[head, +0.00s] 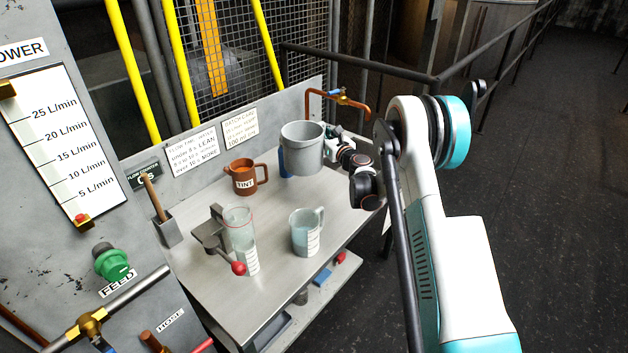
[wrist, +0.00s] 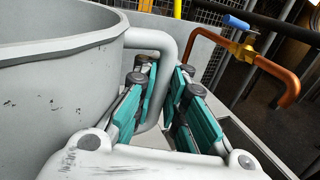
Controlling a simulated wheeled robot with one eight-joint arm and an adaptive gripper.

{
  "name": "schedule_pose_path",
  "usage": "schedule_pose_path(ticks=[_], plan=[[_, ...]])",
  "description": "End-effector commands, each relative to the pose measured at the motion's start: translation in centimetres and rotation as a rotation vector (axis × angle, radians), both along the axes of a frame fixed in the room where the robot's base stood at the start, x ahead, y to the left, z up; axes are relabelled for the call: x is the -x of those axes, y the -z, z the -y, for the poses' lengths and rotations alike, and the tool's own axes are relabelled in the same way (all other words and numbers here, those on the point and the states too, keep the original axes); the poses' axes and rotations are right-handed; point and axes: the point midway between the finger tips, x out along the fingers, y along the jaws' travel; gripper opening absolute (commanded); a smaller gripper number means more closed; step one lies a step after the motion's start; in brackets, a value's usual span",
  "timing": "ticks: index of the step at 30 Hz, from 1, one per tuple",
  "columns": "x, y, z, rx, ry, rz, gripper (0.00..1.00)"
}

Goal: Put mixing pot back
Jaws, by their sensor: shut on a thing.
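The mixing pot (head: 302,152) is a grey, open-topped pot at the back right of the metal table (head: 225,290). It looks upright. I cannot tell for sure whether its base touches the table. My gripper (head: 334,138) is on the pot's right side. In the wrist view, the pot's wall (wrist: 50,85) fills the left, and its grey bent handle (wrist: 158,38) runs down between the teal-padded fingers of my gripper (wrist: 165,85). The fingers are shut on the handle. The pot's inside is mostly hidden.
A brown TINT jug (head: 241,178) stands left of the pot. A clear measuring jug (head: 305,232) and a tall clear cylinder (head: 240,235) stand nearer the front. A copper tap (head: 340,98) rises behind the pot; it also shows in the wrist view (wrist: 270,65). A railing (head: 360,65) runs behind.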

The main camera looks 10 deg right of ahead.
Motion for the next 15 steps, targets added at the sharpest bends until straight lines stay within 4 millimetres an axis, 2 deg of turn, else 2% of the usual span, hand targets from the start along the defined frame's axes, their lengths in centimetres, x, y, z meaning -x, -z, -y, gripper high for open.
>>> schedule_pose_path(ticks=[1, 9, 15], plan=[[0.0, 1.8, 0.0, -0.001, 0.0, 0.0, 0.0], [0.0, 8.4, 0.0, -0.001, 0.0, 0.0, 0.0], [0.0, 11.5, 0.0, -0.001, 0.0, 0.0, 0.0]])
